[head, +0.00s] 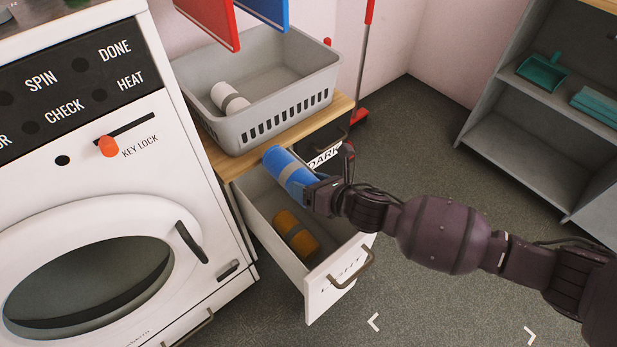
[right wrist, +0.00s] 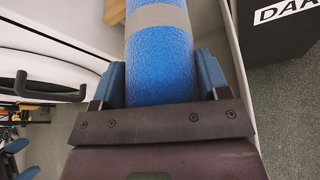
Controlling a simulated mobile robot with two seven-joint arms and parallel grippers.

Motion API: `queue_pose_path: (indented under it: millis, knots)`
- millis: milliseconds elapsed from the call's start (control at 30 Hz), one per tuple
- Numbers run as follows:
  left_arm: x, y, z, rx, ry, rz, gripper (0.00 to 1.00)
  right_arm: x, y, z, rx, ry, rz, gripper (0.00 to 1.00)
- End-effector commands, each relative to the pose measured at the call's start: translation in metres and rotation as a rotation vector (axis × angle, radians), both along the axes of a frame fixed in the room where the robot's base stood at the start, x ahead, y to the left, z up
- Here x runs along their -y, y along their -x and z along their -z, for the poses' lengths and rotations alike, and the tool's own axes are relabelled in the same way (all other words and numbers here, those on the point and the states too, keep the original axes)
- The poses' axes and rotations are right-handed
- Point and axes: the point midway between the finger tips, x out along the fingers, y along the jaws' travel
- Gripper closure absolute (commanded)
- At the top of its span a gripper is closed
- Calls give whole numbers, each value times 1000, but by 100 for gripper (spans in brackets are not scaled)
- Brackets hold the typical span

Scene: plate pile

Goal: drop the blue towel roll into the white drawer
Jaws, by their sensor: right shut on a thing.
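The blue towel roll (head: 287,170) with a grey band is held in my right gripper (head: 318,192), over the open white drawer (head: 331,277) marked LIGHT. In the right wrist view the roll (right wrist: 160,60) lies between the two blue finger pads of the right gripper (right wrist: 162,85). In the head view the roll is tilted, its free end near the wooden top's edge; I cannot tell whether it touches it. An orange roll (head: 295,234) with a grey band lies in the drawer below.
A grey basket (head: 262,118) with a white roll (head: 229,98) stands on the wooden top behind the drawer. A black drawer (head: 325,158) marked DARK is beside it. A white washer (head: 120,190) stands left. Grey shelves (head: 530,140) stand right.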

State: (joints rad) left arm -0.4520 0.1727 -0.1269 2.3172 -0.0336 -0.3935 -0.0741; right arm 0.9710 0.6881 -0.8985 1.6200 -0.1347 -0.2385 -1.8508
Motion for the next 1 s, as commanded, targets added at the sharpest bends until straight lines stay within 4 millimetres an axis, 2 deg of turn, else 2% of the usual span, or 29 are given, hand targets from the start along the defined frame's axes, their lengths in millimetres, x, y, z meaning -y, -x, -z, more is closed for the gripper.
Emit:
queue_pose_path:
  millis: [33,200,667,700,867,1000]
  knots:
    - [1,1,5,-8,-4,7,8,0,2,14,-11,-1,0,60]
    - [4,-6,4,11,-16,27,8,0,2,26,-8,-1,0,60]
    - [6,-12,-3,35,-26,46,8,0,-1,27,3,0,0,60]
    - [6,-12,-3,34,-26,46,8,0,-1,27,2,0,0,29]
    - [6,-10,-1,31,-26,45,8,0,0,28,1,0,0,4]
    - [5,-9,1,25,-26,44,8,0,0,28,1,1,1,2]
